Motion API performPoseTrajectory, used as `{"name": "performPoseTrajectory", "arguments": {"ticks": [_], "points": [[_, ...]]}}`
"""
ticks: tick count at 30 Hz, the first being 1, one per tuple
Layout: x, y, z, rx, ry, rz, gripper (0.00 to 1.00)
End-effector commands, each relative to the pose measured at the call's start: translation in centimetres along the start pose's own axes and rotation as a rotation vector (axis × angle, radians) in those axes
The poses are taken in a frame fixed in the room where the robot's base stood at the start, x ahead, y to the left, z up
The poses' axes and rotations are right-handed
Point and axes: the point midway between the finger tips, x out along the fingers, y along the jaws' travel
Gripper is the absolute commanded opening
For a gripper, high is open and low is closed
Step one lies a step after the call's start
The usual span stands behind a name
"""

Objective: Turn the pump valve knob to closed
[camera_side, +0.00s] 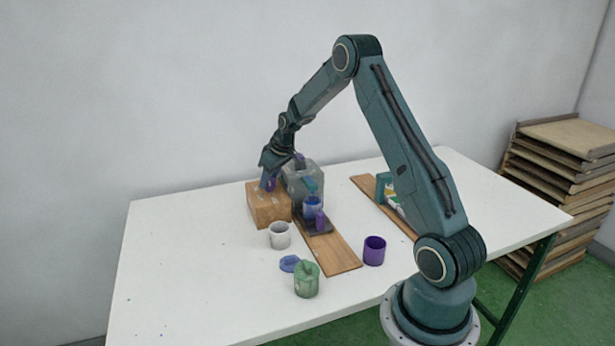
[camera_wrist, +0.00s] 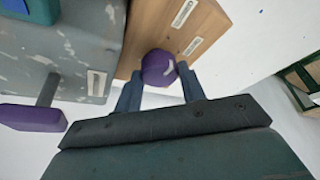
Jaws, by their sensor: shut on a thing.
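The purple valve knob (camera_wrist: 157,66) sits at a wooden block (camera_wrist: 185,30) and carries a short white mark towards its right side. In the wrist view two pale labels show on the block, too small to read. My gripper (camera_wrist: 157,85) is shut on the knob, with one blue finger on each side. In the side view my gripper (camera_side: 269,182) is at the top of the wooden block (camera_side: 268,207), and the knob is mostly hidden by the fingers. Beside the block stands the worn grey pump box (camera_side: 303,186). It also shows in the wrist view (camera_wrist: 75,45).
A purple handle (camera_wrist: 30,116) sticks out from the grey box. A white cup (camera_side: 279,236), green cup (camera_side: 306,282), blue disc (camera_side: 289,264) and purple cup (camera_side: 374,252) stand nearer. The table's left side is clear.

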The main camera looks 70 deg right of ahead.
Motion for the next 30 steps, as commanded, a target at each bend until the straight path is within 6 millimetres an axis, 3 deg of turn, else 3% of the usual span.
{"name": "performPoseTrajectory", "arguments": {"ticks": [21, 22, 25, 30], "points": [[-0.03, 0.08, -0.01, -0.108, -0.001, -0.044, 0.17], [-0.02, 0.07, -0.01, -0.108, -0.001, -0.044, 0.42], [-0.02, 0.07, -0.01, -0.107, -0.001, -0.044, 0.62], [-0.01, 0.07, -0.01, -0.107, -0.001, -0.044, 0.62]]}}
